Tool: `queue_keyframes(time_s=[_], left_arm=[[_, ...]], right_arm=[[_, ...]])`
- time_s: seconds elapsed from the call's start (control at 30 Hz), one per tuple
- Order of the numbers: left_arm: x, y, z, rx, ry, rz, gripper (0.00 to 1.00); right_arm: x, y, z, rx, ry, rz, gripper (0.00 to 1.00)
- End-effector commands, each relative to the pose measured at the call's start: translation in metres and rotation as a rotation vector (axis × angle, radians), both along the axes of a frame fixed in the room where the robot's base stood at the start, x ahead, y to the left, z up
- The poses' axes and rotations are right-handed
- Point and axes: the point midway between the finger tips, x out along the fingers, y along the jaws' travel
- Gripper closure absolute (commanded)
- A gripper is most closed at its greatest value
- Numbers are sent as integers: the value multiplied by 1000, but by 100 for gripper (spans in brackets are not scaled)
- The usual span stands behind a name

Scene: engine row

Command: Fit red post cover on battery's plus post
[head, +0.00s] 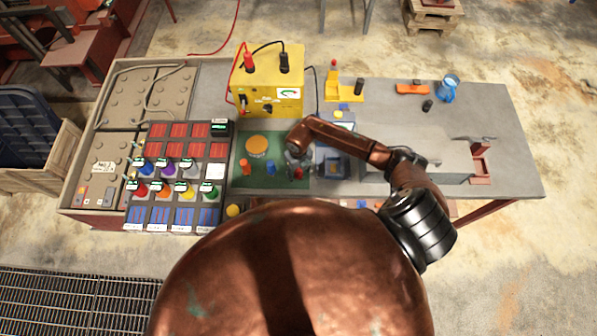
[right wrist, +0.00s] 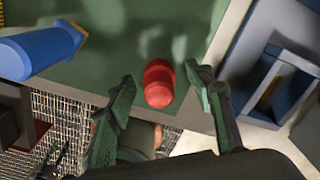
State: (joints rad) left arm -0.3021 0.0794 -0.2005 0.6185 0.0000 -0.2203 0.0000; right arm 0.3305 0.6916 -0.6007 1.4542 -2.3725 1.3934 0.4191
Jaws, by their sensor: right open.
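The red post cover (right wrist: 158,83) is a small rounded red piece near the edge of the green mat (head: 240,176). In the head view the red cover (head: 299,174) shows just below my right gripper (head: 297,160). In the right wrist view my right gripper (right wrist: 161,78) is open, with one finger on each side of the cover. A yellow box (head: 262,98) with a red and a black post on top stands behind the mat. My left gripper is out of view.
A blue cylinder (right wrist: 38,50) lies left of the fingers in the right wrist view. A blue-grey open box (head: 333,163) stands right of the mat. An orange disc (head: 257,146) and an orange piece (head: 245,167) are on the mat. A rack with coloured knobs (head: 143,162) is at left.

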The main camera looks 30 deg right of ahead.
Motion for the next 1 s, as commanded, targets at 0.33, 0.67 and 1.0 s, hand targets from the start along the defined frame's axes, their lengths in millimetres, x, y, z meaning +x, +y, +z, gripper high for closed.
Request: queue_keyframes(time_s=[0.33,0.67,1.0], left_arm=[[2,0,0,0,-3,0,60],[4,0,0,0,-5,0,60],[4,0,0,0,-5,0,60]], right_arm=[[0,0,0,0,-1,0,62],[0,0,0,1,-1,1,84],[1,0,0,1,-2,1,96]])
